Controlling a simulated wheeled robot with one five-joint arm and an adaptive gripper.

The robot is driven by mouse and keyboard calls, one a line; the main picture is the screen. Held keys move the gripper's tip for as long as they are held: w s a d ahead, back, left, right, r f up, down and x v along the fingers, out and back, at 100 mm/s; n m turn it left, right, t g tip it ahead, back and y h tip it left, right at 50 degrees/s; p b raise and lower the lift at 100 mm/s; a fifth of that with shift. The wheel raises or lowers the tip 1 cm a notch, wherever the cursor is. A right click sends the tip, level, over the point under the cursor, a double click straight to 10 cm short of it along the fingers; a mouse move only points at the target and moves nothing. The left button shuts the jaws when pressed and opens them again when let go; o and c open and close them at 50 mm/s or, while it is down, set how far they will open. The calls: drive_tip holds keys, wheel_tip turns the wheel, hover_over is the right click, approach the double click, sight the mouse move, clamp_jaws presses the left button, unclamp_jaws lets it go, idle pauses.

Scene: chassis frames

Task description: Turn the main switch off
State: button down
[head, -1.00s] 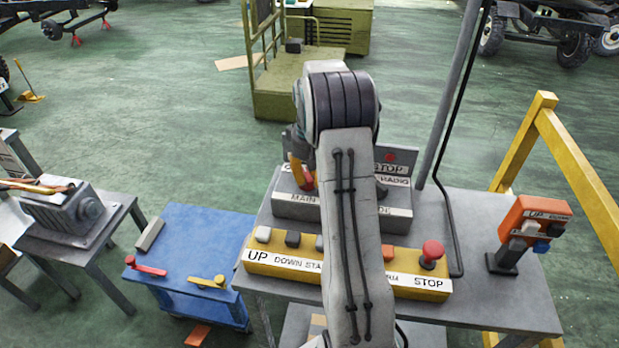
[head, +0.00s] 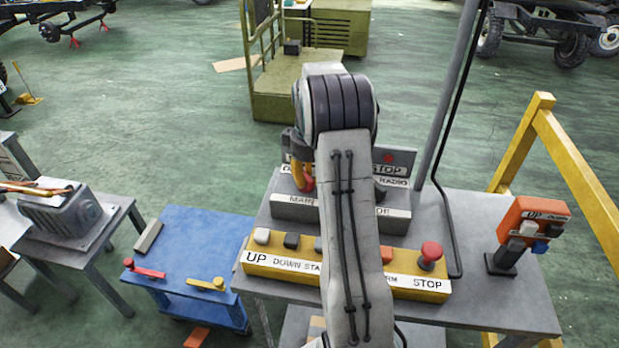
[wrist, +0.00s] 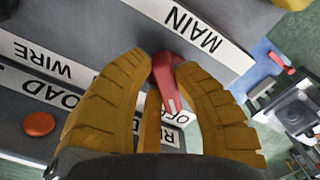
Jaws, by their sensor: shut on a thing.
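The main switch is a red lever (wrist: 168,82) on a grey box beside the white MAIN label (wrist: 195,32) in the wrist view. An OFF label, partly covered, shows under the lever's lower end. My gripper (wrist: 165,68) has its yellow fingers on both sides of the lever and is shut on it. In the head view my gripper (head: 304,174) is at the grey box marked MAIN (head: 295,206), mostly hidden behind my arm. Only a bit of the lever shows there.
A yellow button panel (head: 285,266) with a red STOP knob (head: 431,254) lies in front of the grey box. An orange control box (head: 532,220) stands at the right. A blue cart (head: 195,240) is at the left. A grey pole (head: 452,95) rises behind the table.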

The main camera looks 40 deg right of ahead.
drive_tip(key=shift+s+f, duration=0.1)
drive_tip(key=c, duration=0.9)
unclamp_jaws()
drive_tip(key=shift+c, duration=0.2)
wheel_tip(320, 180, up, 12)
